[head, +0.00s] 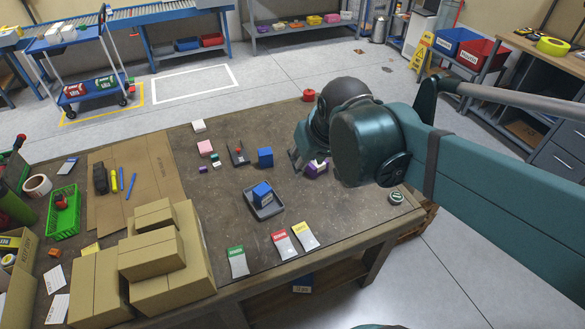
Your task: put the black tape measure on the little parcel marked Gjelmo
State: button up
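My gripper (297,158) is over the right part of the brown work table, pointing down; the arm hides most of it. A small purple and white parcel (317,168) is partly hidden just beside and below it; I cannot tell whether they touch. A blue parcel (265,157) stands left of the gripper. Another blue parcel (262,193) sits in a grey tray (277,212). The writing on these is too small to read, so I cannot tell which says Gjelmo.
Cartons (152,255) are stacked at the front left. A green basket (63,212) and a black object (100,178) on cardboard are farther left. Green, red and yellow-topped cards (281,243) lie near the front edge. A red round item (309,95) is at the back edge.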

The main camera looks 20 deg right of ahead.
jog(key=s+a+t, duration=0.1)
jog(key=s+a, duration=0.3)
jog(key=s, duration=0.2)
jog(key=shift+a+f+t+y, duration=0.3)
jog(key=shift+f, duration=0.1)
